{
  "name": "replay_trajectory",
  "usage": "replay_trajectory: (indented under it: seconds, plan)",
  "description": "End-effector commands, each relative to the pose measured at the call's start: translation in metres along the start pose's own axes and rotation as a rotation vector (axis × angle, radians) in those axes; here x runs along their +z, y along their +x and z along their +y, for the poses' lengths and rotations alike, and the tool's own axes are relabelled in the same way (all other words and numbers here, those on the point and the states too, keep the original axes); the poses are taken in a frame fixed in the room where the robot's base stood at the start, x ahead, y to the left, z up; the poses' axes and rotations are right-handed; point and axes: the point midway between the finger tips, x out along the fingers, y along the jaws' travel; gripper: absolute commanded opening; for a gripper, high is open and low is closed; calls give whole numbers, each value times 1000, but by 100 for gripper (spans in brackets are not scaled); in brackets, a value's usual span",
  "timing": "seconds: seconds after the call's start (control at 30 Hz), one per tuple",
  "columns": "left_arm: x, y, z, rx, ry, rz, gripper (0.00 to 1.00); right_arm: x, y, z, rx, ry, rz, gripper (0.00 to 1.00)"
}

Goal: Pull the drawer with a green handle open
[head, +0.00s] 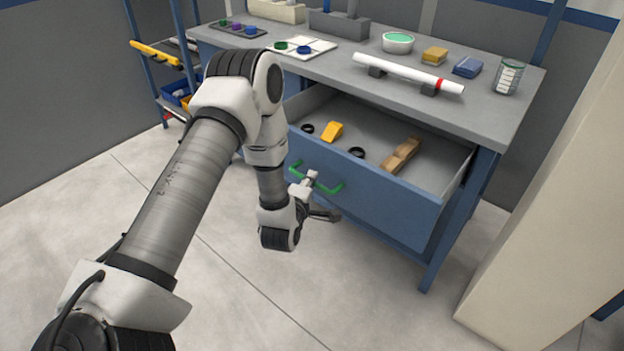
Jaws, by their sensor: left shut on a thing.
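The blue drawer (395,205) under the workbench stands pulled out, and its inside shows. Its green handle (330,187) is on the drawer's front face. My left gripper (311,180) is at the middle of the handle and shut on it. The wrist and arm partly hide the left end of the drawer front. My right gripper is out of view.
Inside the drawer lie a yellow piece (332,131), black rings (357,152) and a wooden block (401,155). A white pipe (405,73) rests on supports on the grey benchtop (480,115). A beige panel (560,190) stands at the right. The floor before the drawer is clear.

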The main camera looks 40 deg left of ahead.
Motion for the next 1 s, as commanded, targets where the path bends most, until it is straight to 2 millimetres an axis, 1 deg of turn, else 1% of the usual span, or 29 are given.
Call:
replay_trajectory:
  seconds: [0.27, 0.3, 0.33, 0.37, 0.63, 0.73, 0.77, 0.87, 1.0]
  plan:
    - [1, 0, -1, -2, 1, -2, 0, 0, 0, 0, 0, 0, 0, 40]
    - [1, 0, -1, -2, 1, -2, 27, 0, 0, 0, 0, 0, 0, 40]
    - [0, 0, -1, -2, 1, -2, 38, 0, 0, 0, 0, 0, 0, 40]
    - [0, 0, -1, -2, 1, -2, 39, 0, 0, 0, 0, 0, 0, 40]
    - [0, -1, 0, -1, 0, -1, 39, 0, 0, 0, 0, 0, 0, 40]
    - [0, -8, -1, -3, 0, -1, 39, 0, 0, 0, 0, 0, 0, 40]
    - [0, -12, -1, -3, 0, -1, 39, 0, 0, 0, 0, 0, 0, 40]
    - [0, -32, -1, -5, 0, -2, 39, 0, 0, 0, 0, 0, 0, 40]
    - [1, -69, -2, -7, 1, -3, 39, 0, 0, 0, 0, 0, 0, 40]
